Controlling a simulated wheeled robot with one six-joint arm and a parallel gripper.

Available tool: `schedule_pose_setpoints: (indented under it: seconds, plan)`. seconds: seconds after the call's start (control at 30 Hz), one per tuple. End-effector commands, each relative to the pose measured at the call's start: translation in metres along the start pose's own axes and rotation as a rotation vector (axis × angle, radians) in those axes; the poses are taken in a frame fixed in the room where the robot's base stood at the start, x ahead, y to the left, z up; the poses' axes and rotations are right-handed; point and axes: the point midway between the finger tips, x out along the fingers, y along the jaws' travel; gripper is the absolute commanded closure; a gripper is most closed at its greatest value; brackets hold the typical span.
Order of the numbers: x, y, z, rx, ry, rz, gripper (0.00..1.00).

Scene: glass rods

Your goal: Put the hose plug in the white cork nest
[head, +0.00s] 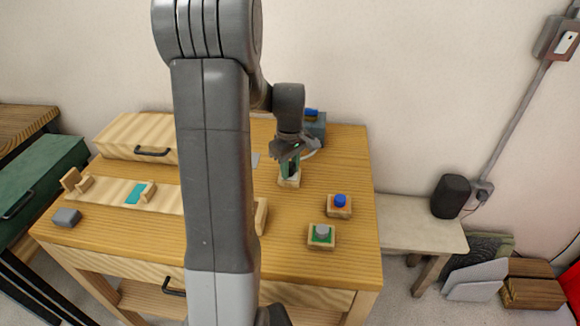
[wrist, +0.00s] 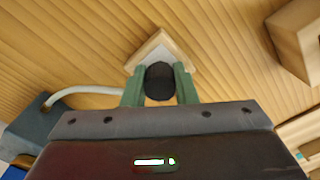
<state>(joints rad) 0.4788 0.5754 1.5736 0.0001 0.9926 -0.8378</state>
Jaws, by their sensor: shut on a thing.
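The hose plug (wrist: 159,82) is a dark, rounded piece between the green fingers of my gripper (wrist: 160,88) in the wrist view. My gripper (head: 290,166) is shut on it, low over the table in the head view. The white cork nest (wrist: 178,50), a small wooden block with a white inner face, lies right at the plug in the wrist view. It also shows below the fingers in the head view (head: 289,183). The plug covers part of the nest, so I cannot tell whether it is inside or just above. A white hose (wrist: 85,91) runs towards the gripper.
A blue-grey box (head: 316,130) stands at the table's back right. A block with a blue knob (head: 340,201) and a green-topped block with a grey knob (head: 322,231) stand to the front right. A wooden rack (head: 110,190) is left. My arm hides the table's middle.

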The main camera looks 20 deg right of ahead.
Motion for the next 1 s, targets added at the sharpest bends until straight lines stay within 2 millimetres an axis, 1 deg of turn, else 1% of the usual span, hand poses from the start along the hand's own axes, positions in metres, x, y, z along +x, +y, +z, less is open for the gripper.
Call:
schedule_pose_setpoints:
  seconds: [0.5, 1.0]
  plan:
    - [-0.015, 0.000, 0.000, 0.000, 0.000, 0.000, 0.96]
    - [-0.016, 0.000, 0.000, 0.000, 0.000, 0.000, 0.96]
